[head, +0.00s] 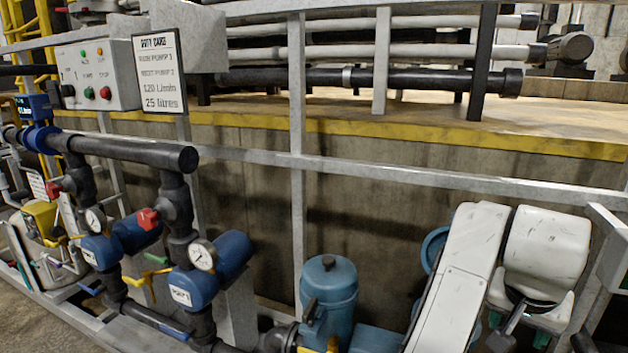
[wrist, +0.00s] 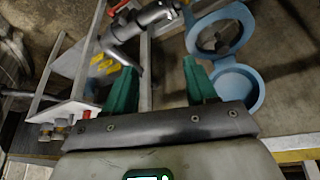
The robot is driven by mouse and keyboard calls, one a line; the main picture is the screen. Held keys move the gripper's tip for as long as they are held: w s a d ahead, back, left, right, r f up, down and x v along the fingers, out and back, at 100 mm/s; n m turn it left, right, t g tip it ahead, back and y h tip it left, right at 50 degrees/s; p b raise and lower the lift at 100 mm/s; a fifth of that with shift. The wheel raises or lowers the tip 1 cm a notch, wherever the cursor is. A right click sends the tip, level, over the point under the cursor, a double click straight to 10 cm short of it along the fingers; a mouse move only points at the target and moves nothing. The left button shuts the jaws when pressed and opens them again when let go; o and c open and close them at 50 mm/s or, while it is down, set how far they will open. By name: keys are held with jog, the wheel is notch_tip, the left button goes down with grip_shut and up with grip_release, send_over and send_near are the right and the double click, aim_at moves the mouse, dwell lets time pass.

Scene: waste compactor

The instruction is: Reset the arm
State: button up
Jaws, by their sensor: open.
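My white arm (head: 462,270) is at the lower right of the head view, bent down in front of the rail frame. My gripper (wrist: 160,80) shows in the wrist view with its two green fingers wide apart. Nothing is between the fingers. A blue round housing (wrist: 238,84) with its ring-shaped lid (wrist: 219,30) swung open lies beyond the right finger, apart from it. The lid also shows in the head view (head: 433,248), partly hidden behind my arm.
Grey rails (head: 400,172) cross in front of a concrete wall. A blue-grey tank (head: 328,290) stands left of my arm. Blue pumps with gauges (head: 202,256) and a black pipe (head: 135,150) fill the left. A control box (head: 97,77) and duty card (head: 160,72) are upper left.

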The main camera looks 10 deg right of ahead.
jog(key=s+f+n+p, duration=0.5)
jog(key=s+f+n, duration=0.3)
jog(key=f, duration=0.4)
jog(key=s+a+f+n+y+p, duration=0.1)
jog(key=s+a+f+y, duration=0.1)
jog(key=s+a+f, duration=0.3)
jog(key=s+a+f+n+g+y+p, duration=0.1)
jog(key=s+a+f+y, duration=0.1)
jog(key=s+a+f, duration=0.2)
jog(key=s+a, duration=0.3)
jog(key=s, duration=0.3)
jog(key=shift+s+f+g, duration=0.3)
jog(key=shift+f, duration=0.1)
jog(key=shift+c, duration=0.5)
